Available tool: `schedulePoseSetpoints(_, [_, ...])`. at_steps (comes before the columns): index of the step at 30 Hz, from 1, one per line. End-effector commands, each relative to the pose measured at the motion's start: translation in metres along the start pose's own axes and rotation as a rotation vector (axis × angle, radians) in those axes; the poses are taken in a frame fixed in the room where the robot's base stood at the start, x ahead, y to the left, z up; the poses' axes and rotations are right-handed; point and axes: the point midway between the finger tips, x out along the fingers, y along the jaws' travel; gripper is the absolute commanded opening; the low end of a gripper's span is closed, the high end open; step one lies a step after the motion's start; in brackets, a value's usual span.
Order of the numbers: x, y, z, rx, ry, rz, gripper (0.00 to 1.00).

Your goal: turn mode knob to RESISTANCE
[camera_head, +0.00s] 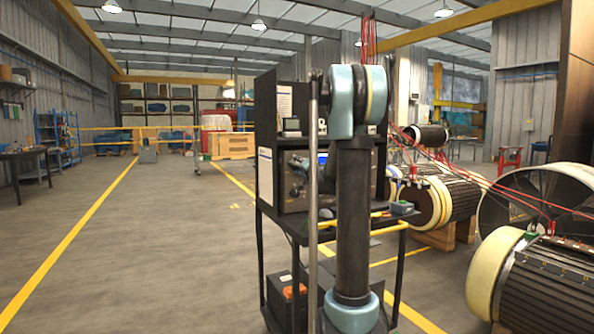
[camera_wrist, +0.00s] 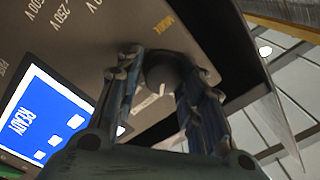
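The tester panel (camera_wrist: 90,45) fills much of the wrist view, tilted, with its dark round mode knob (camera_wrist: 168,68) between the two fingers of my gripper (camera_wrist: 162,72). The fingers straddle the knob closely; I cannot tell whether both touch it. A pale mark shows just below the knob. Yellow lettering and voltage labels such as 250 V and 500 V lie around it; no RESISTANCE label is readable. The blue screen (camera_wrist: 42,118) reads READY. In the head view the tester (camera_head: 292,198) stands on a black cart, and my arm hides much of its front.
The cart's shelf (camera_head: 300,228) has a yellow front rail. A small grey-green box (camera_head: 401,207) sits at its right end. Large rotors (camera_head: 440,200) on stands, with red cables, crowd the right. The floor on the left is open.

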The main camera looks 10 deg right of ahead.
Motion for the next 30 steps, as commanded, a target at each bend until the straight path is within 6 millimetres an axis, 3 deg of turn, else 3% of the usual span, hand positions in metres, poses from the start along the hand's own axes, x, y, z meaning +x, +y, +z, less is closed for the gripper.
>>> schedulePoseSetpoints(14, [-0.005,-0.001,0.001,0.000,-0.001,-0.001,0.51])
schedulePoseSetpoints(30, [-0.089,0.001,0.001,0.000,0.000,0.000,0.51])
